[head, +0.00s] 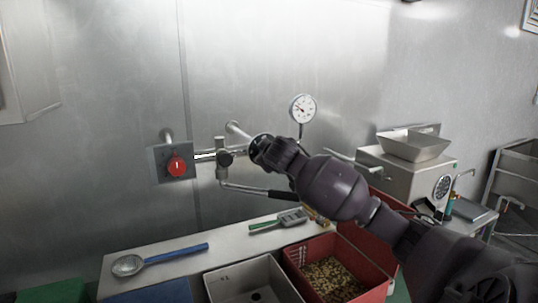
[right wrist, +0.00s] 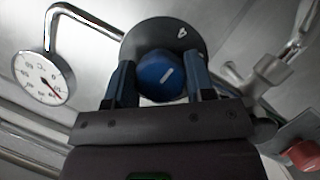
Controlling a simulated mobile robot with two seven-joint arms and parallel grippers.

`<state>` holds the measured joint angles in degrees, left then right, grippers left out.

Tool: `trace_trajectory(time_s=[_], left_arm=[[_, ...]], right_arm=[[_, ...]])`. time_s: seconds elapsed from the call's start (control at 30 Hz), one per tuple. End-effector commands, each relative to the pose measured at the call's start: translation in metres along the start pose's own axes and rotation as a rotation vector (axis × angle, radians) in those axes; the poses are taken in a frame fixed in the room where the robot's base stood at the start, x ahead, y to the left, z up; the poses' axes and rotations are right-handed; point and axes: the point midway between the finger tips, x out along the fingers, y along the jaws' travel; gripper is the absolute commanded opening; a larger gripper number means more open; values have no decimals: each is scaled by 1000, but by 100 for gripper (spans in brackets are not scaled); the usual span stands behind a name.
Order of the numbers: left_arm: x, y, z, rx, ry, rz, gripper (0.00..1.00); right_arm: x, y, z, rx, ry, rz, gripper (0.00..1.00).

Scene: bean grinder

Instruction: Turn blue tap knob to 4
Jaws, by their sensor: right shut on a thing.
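The blue tap knob (right wrist: 160,75) shows in the right wrist view. It sits in front of a dark round plate (right wrist: 182,45) with one pale digit near its upper right edge, too small to read surely. A short white mark on the knob's face slants. My right gripper (right wrist: 163,88) is shut on the blue knob, with one finger on each side. In the head view my right arm reaches in from the right, and the wrist hides the blue knob. My left gripper is in neither view.
A red knob (head: 177,166) on a grey plate is left on the wall pipe. A pressure gauge (head: 303,108) stands above my right arm. Below are a ladle (head: 128,265), a grey bin (head: 226,280) and a red crate of beans (head: 299,270). A scale (head: 400,170) stands right.

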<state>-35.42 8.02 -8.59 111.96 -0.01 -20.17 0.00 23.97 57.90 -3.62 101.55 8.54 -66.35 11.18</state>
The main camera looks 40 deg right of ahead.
Motion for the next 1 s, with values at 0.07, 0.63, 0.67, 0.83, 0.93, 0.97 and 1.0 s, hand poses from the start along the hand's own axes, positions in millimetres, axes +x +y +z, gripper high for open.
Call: trace_trajectory(time_s=[0.07, 0.63, 0.67, 0.83, 0.93, 0.97, 1.0], left_arm=[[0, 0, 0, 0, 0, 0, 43], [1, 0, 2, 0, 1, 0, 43], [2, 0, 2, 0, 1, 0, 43], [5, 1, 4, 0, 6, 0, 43], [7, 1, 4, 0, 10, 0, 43], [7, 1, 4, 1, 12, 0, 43], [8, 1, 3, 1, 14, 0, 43]], right_arm=[[0, -1, 1, -1, -3, -2, 54], [-9, -1, 0, 0, 1, -1, 75], [-12, -1, 0, 0, 2, -1, 75], [-38, -1, 1, 0, 3, -2, 75], [-56, -1, 1, 0, 2, -1, 75], [-62, -1, 1, -1, 3, -2, 75], [-68, -1, 1, 0, 2, -1, 75]])
